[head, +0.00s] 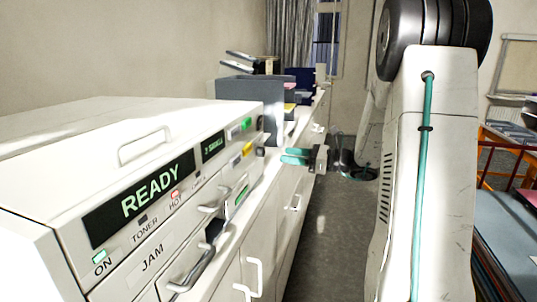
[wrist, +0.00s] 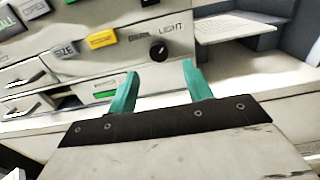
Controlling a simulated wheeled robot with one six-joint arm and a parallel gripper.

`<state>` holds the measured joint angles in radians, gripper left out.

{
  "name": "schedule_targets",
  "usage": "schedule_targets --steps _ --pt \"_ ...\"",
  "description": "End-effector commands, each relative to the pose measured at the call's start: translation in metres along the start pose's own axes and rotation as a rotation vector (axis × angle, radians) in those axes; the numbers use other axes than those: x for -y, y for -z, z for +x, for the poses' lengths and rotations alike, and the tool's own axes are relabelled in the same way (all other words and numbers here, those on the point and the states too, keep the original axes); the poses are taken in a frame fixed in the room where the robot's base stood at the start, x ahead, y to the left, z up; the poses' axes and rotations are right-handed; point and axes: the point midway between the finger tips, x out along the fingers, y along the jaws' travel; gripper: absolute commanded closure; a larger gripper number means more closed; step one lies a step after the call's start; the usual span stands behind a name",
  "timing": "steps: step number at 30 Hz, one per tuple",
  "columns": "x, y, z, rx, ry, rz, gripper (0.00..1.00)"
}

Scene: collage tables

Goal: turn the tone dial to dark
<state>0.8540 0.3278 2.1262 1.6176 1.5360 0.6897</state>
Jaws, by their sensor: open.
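The tone dial (wrist: 158,50) is a round black knob on the white front of the copier (wrist: 110,60). In the wrist view a label (wrist: 138,37) that seems to read DARK is to its left, and LIGHT (wrist: 171,29) is to its upper right. Its exact pointer angle is too small to tell. My gripper (wrist: 160,72) is open and empty, its teal fingers apart just below the dial in that view, not touching it. In the head view my gripper (head: 294,156) is to the right of the dial (head: 261,151).
Drawer handles (head: 192,268) stick out from the copier. A grey tray unit (head: 250,90) stands behind it. The floor aisle (head: 330,225) is clear.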

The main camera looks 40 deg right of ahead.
Motion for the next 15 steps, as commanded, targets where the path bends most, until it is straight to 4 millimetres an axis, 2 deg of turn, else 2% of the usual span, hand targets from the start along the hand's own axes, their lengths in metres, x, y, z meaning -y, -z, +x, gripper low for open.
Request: schedule_targets --steps 9,15 --pt "-0.002 0.0 0.052 -0.002 -0.006 -0.002 0.49" --pt "-0.002 0.001 0.069 -0.002 -0.005 -0.002 0.49"
